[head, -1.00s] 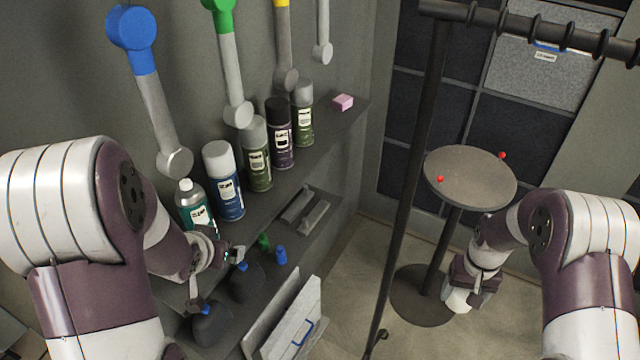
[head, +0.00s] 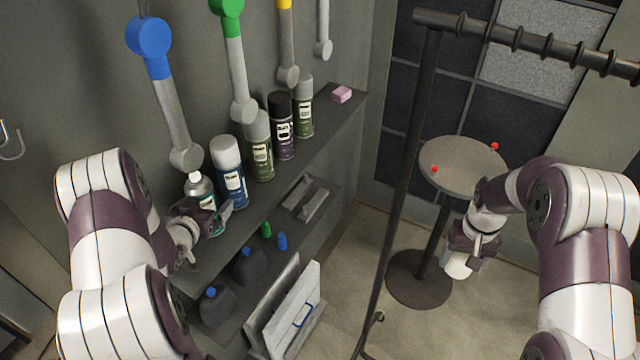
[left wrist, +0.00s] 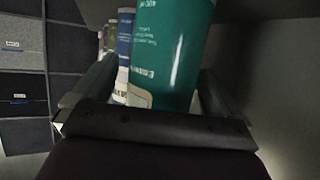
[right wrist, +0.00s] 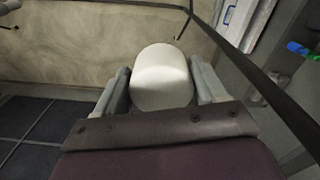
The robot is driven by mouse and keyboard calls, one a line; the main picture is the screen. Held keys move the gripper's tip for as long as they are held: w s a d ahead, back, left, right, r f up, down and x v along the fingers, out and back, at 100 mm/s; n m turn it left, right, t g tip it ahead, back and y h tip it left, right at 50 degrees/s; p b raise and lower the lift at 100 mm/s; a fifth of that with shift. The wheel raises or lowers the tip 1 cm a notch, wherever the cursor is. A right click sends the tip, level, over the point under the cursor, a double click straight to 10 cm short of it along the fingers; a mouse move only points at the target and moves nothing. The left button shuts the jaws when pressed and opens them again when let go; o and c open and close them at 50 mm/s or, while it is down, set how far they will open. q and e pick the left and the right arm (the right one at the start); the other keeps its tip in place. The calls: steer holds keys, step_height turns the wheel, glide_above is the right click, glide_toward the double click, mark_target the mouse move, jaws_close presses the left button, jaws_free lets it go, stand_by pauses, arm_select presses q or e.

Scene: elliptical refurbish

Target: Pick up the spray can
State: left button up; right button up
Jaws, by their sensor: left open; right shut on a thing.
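The nearest spray can, teal with a grey top (head: 200,188), stands upright at the near end of the upper shelf. My left gripper (head: 222,222) is at this can, and in the left wrist view the teal can (left wrist: 170,50) fills the space between the open fingers. I cannot tell whether the fingers touch it. Blue (head: 230,175), olive (head: 261,150), dark purple (head: 281,128) and green (head: 304,108) spray cans stand in a row beyond it. My right gripper (head: 472,250) is shut on a white rounded object (right wrist: 162,76), held near the round table's pole.
The grey shelf (head: 325,120) runs along the wall, with a pink block (head: 342,95) at its far end. Dark jugs (head: 217,306) stand on the lower shelf. A round table (head: 462,170) and a dark rack pole (head: 402,190) stand right. Coloured-headed tools hang above the cans.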

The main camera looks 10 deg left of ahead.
mark_target(202, 193)
arm_select(q)
steer(key=shift+w+a+f, duration=0.1)
steer(key=shift+w+f, duration=0.05)
steer(key=shift+w, duration=0.05)
arm_select(e)
steer(key=shift+w+a, duration=0.1)
steer(key=shift+w, duration=0.05)
arm_select(q)
steer(key=shift+s, duration=0.25)
steer(key=c, duration=1.2)
arm_select(e)
steer(key=shift+s, duration=0.25)
arm_select(q)
steer(key=shift+w, duration=0.2)
steer(key=shift+c, duration=0.3)
arm_select(e)
steer(key=shift+w, duration=0.15)
arm_select(q)
step_height(202, 193, up, 4)
steer(key=shift+r+b, duration=0.25)
steer(key=shift+b, duration=0.6)
arm_select(e)
steer(key=shift+f, duration=0.75)
step_height(202, 193, down, 3)
steer(key=b, duration=0.3)
steer(key=shift+f, duration=0.1)
arm_select(q)
steer(key=d+r, duration=0.6)
steer(key=d, duration=0.5)
steer(key=shift+d+r, duration=0.4)
